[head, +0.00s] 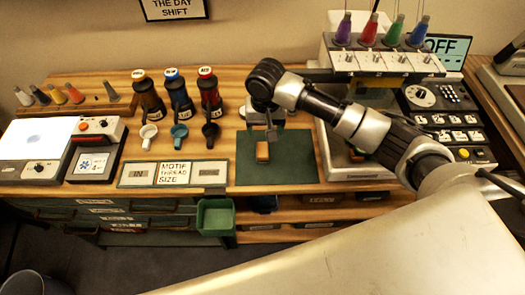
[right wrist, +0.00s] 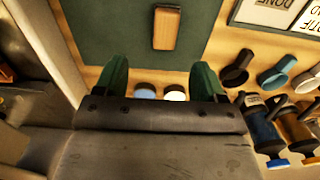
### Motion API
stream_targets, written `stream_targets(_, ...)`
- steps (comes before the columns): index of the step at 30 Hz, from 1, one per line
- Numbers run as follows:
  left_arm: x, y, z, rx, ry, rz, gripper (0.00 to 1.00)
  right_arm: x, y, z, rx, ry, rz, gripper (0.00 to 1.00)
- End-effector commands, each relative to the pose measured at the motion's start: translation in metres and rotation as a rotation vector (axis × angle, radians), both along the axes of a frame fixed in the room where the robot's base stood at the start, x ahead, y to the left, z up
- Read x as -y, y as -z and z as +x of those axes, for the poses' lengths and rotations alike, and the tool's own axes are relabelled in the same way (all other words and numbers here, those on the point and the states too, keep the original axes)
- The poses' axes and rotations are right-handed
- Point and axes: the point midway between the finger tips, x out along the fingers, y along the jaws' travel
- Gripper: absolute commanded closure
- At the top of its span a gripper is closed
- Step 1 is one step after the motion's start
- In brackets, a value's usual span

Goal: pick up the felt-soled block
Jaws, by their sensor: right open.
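The block (head: 262,151) is a small wooden piece lying on the dark green mat (head: 295,165), just in front of my right gripper in the head view. In the right wrist view the block (right wrist: 166,28) lies near the top, beyond the fingertips. In the head view the gripper (head: 272,128) hangs above the back of the mat. My left gripper is not in view.
Left of the mat stand several bottles (head: 180,96) with small cups (head: 180,132) before them. A label board (head: 173,174) lies front left. A grey machine (head: 365,60) with thread cones stands right. A green bin (head: 215,217) hangs below the table edge.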

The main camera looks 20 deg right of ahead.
Motion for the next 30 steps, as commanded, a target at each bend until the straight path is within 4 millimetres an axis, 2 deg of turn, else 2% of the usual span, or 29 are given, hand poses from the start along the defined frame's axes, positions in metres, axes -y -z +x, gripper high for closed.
stream_targets(6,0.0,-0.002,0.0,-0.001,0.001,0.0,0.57,0.0,0.036,-0.001,-0.003,0.0,-0.001,0.3)
stream_targets(14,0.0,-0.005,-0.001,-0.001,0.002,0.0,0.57,-0.004,0.056,-0.001,-0.001,-0.002,-0.001,0.3)
stream_targets(21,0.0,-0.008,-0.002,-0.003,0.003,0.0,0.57,-0.008,0.091,-0.002,0.0,-0.002,0.0,0.3)
stream_targets(30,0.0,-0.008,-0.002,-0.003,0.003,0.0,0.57,-0.008,0.098,-0.002,0.002,-0.004,0.0,0.3)
